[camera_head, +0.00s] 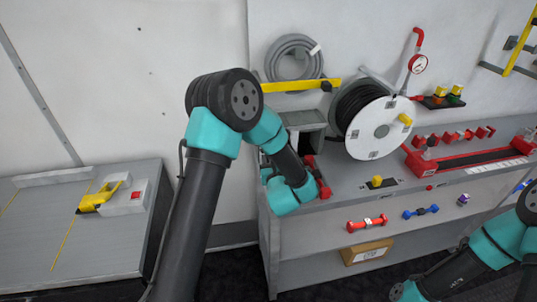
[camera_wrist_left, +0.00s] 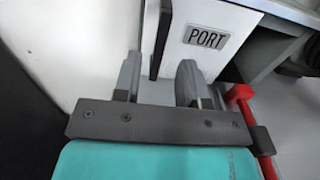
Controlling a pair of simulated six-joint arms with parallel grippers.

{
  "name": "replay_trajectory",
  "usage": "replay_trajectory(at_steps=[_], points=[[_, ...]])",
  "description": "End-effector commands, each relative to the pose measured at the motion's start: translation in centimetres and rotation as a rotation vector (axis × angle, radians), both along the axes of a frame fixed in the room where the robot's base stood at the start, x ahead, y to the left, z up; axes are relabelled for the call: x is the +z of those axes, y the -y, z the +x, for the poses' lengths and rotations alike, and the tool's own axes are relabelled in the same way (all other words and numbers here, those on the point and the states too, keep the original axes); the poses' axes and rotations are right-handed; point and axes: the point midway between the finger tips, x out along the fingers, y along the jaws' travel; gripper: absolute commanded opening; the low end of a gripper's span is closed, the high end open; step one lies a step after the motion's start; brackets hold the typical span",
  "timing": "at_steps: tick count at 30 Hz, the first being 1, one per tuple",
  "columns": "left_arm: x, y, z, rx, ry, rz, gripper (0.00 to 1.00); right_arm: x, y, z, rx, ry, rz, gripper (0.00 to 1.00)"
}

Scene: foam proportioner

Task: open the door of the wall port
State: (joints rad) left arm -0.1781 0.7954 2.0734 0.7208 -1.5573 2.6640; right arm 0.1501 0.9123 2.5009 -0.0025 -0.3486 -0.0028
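In the left wrist view, a white panel with a "PORT" label (camera_wrist_left: 206,38) stands just beyond my left gripper (camera_wrist_left: 158,78). A dark upright strip (camera_wrist_left: 160,42), a handle or an edge, shows on the panel's left side, roughly in line with the gap between the fingers. The two grey fingers are spread apart; I cannot tell whether they touch the strip. In the head view, the grey wall port box (camera_head: 305,120) is partly hidden behind my left arm, and the left gripper is hidden too. My right arm shows at the lower right; its gripper is out of frame.
A red bar (camera_wrist_left: 250,120) lies close to the right of the left gripper. A white hose reel (camera_head: 378,130) stands right of the port on the grey bench (camera_head: 345,192). A lower grey cabinet (camera_head: 100,240) with a yellow tool (camera_head: 97,200) is at left.

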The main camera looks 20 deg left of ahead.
Motion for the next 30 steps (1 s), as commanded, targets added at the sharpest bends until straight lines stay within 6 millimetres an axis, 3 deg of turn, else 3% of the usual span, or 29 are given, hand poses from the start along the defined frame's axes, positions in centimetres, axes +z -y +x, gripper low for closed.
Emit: replay_trajectory(at_steps=[12,18,30], points=[[0.0,4.6,-6.8,-0.004,-0.002,0.001,0.38,0.0,0.0,0.0,0.0,0.0,0.0,0.43],[0.0,6.2,-9.2,-0.002,0.0,0.0,0.38,0.0,0.0,0.0,0.0,0.0,0.0,0.43],[0.0,6.7,-10.2,0.001,0.001,0.001,0.38,0.0,0.0,0.0,0.0,0.0,0.0,0.43]])
